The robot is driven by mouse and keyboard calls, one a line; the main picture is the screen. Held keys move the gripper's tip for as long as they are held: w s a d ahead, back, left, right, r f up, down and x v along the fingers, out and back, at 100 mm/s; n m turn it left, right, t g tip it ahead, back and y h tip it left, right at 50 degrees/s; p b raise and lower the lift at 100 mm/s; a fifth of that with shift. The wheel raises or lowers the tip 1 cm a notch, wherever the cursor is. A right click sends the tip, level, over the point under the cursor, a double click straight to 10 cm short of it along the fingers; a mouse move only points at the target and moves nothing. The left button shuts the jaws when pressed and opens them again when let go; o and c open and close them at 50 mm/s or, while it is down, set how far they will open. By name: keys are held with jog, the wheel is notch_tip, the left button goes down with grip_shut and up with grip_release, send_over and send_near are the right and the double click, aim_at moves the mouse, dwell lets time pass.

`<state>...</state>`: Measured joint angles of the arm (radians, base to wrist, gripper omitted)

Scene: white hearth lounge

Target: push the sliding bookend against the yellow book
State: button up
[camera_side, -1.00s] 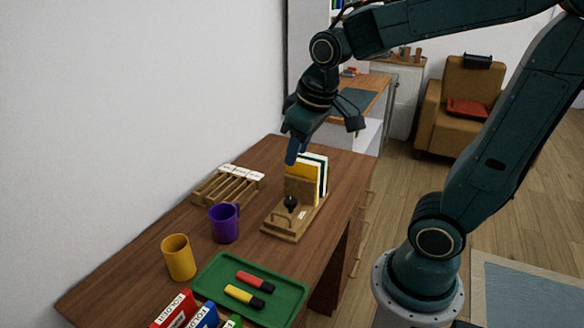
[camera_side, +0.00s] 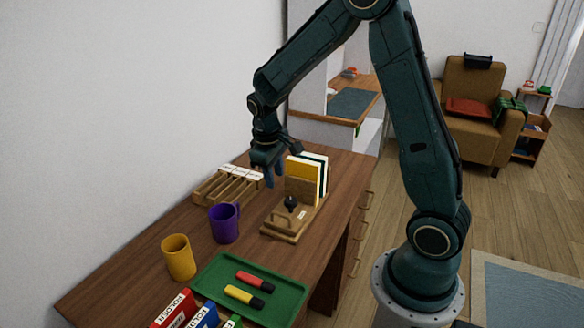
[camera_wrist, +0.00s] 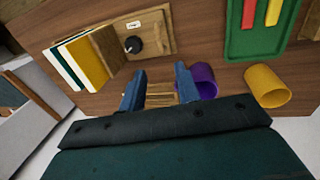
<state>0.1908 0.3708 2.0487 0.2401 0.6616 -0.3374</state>
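The sliding bookend (camera_side: 299,190) is a wooden upright panel on a long wooden base, with a black knob (camera_side: 290,202) in front of it. The yellow book (camera_side: 296,167) stands upright behind the panel, with white and dark green books beyond it. In the wrist view the bookend panel (camera_wrist: 109,46) lies right beside the yellow book (camera_wrist: 88,60); I cannot tell whether they touch. My gripper (camera_side: 274,180) is above the desk, left of the bookend and apart from it. In the wrist view its blue fingers (camera_wrist: 160,86) are spread with nothing between them.
A slotted wooden rack (camera_side: 228,188) with white cards stands below and left of my gripper. A purple mug (camera_side: 224,223), a yellow cup (camera_side: 179,258) and a green tray (camera_side: 212,272) with red and yellow items stand nearer. The desk's right strip is clear.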

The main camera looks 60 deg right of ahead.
aim_at(281, 215)
jog(key=shift+w+d+f, duration=0.1)
jog(key=shift+d+f, duration=0.1)
jog(key=shift+f, duration=0.1)
jog(key=shift+f, duration=0.15)
jog(key=shift+d+f, duration=0.45)
jog(key=shift+f, duration=1.75)
jog(key=shift+d+f, duration=0.4)
jog(key=shift+f, duration=1.8)
jog(key=shift+d+f, duration=0.45)
jog(key=shift+f, duration=1.75)
jog(key=shift+d, duration=0.1)
grip_shut()
